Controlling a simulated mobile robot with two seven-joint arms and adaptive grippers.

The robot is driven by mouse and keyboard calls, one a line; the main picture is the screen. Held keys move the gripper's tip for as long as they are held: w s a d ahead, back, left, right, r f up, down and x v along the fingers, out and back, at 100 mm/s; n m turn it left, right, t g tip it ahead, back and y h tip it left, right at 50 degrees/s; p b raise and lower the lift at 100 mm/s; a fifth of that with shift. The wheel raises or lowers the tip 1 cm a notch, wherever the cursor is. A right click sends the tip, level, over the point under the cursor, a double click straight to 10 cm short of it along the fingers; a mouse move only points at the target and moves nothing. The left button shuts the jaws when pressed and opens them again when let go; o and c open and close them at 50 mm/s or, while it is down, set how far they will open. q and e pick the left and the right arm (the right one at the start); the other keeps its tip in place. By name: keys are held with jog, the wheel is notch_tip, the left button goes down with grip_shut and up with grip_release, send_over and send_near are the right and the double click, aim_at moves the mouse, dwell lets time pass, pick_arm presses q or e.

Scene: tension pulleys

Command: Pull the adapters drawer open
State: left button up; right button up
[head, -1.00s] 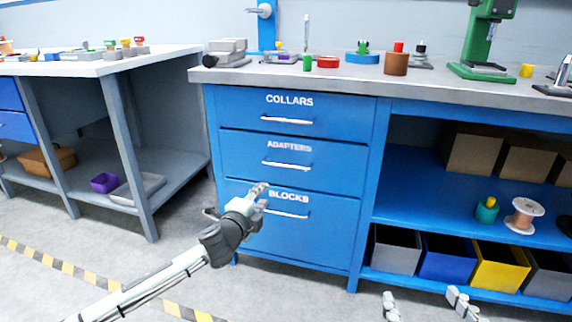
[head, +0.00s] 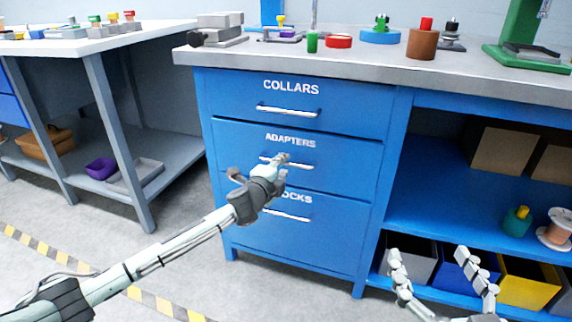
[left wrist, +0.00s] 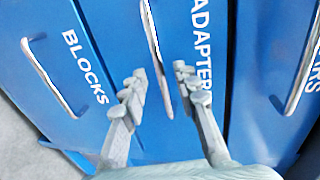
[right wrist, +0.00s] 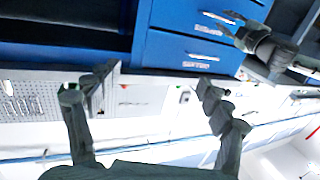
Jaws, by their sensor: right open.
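The blue ADAPTERS drawer (head: 345,160) is the middle of three in the blue cabinet. It looks shut, its front flush with the others. Its silver bar handle (head: 304,166) is partly hidden by my left gripper (head: 281,160). In the left wrist view the handle (left wrist: 153,45) runs between the two open fingers of my left gripper (left wrist: 160,82); I cannot tell whether they touch it. My right gripper (head: 428,254) is open and empty, low in front of the shelf bins; it also shows in the right wrist view (right wrist: 138,88).
The COLLARS drawer (head: 350,105) is above and the BLOCKS drawer (head: 335,235) below, both shut with similar handles. A grey worktop (head: 350,66) with several parts overhangs the cabinet. Bins, including a yellow bin (head: 528,285), stand at right. The floor in front is clear.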

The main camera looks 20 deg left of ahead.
pick_arm(q)
jog(key=shift+x, duration=1.4)
pick_arm(e)
jog(key=shift+s+a+r+t+y, duration=0.1)
jog(key=shift+a+r+t+y, duration=0.15)
jog(key=shift+r, duration=0.45)
jog(key=shift+s+a+r+t+y, duration=0.15)
jog(key=shift+a+r+t, duration=0.15)
jog(key=shift+r, duration=0.35)
jog(key=shift+w, duration=0.1)
pick_arm(q)
grip_shut()
